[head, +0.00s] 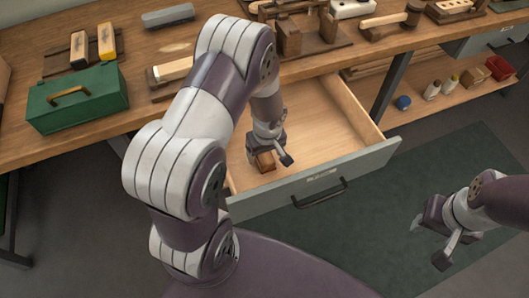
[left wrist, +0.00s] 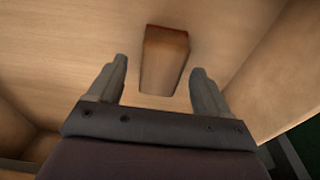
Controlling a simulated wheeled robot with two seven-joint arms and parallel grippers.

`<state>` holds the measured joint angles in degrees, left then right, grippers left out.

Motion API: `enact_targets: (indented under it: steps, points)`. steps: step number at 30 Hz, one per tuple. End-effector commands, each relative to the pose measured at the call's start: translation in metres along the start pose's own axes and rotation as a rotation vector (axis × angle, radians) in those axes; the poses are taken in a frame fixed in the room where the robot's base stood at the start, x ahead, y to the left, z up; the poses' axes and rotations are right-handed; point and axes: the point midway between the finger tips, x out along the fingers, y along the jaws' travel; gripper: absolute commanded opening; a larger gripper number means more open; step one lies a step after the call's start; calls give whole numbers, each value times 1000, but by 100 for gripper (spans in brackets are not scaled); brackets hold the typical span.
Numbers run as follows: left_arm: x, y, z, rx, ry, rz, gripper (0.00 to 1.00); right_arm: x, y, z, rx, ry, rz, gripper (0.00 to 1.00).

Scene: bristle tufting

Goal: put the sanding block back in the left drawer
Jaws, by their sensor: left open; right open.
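The left drawer (head: 318,115) is pulled open, with its grey front (head: 318,185) and dark handle (head: 320,195) toward me. A small brown block (head: 265,161), which looks like the sanding block, is inside the drawer near its left front. In the left wrist view the block (left wrist: 165,58) lies on the drawer's wooden floor, just beyond and between the fingertips. My left gripper (head: 270,150) is open inside the drawer, and its fingers do not touch the block. My right gripper (head: 428,240) is open and empty, away at the right over the dark mat. My left arm hides part of the drawer's left side.
A green toolbox (head: 77,98) stands on the workbench at the left. A grey block (head: 168,16), wooden holders (head: 300,35) and a mallet (head: 390,18) are along the bench. A lower shelf (head: 455,95) holds several small bottles and boxes. The dark mat (head: 380,235) is clear.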

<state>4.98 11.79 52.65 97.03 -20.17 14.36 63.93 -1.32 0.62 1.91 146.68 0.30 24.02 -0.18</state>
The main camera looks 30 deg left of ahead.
Motion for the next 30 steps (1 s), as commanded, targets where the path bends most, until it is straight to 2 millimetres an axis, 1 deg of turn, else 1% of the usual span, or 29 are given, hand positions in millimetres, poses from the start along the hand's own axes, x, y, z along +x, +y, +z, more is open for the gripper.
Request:
enact_targets:
  steps: [1, 6, 10, 14, 16, 17, 19, 21, 22, 24, 25, 27, 30]
  points:
    - [-17, 0, -1, 0, 2, 2, 79, -8, 0, -1, 0, 0, 0, 43]
    - [-64, 0, -1, 0, 2, 2, 79, -20, 0, -2, 0, 0, 0, 43]
    - [-90, 0, 0, 0, 2, 2, 79, -24, 0, -3, 0, 0, 0, 43]
    - [-105, 0, 1, 10, 0, 1, 79, -26, 0, -3, 0, 0, 0, 43]
    - [-120, -1, 6, 89, -4, 11, 79, -26, 0, -3, 0, 0, 0, 43]
    - [-129, -2, 11, 157, -6, 19, 79, -26, 0, -3, 0, 0, 0, 43]
    - [-152, -8, 28, 359, -12, 43, 79, -26, 0, -3, 0, 0, 0, 43]
    - [-170, -17, 45, 561, -13, 69, 79, -26, 0, -3, 0, 0, 0, 43]
    - [-176, -21, 52, 637, -12, 78, 79, -26, 0, -3, 0, 0, 0, 43]
    - [-186, -28, 66, 776, -8, 96, 79, -26, 0, -3, 0, 0, 0, 43]
    - [-188, -31, 70, 817, -8, 102, 79, -26, 0, -3, 0, 0, 0, 43]
    - [-190, -34, 74, 872, -5, 109, 79, -26, 0, -3, 0, 0, 0, 43]
    - [-190, -34, 75, 884, -6, 109, 79, -26, 0, -3, 0, 0, 0, 43]
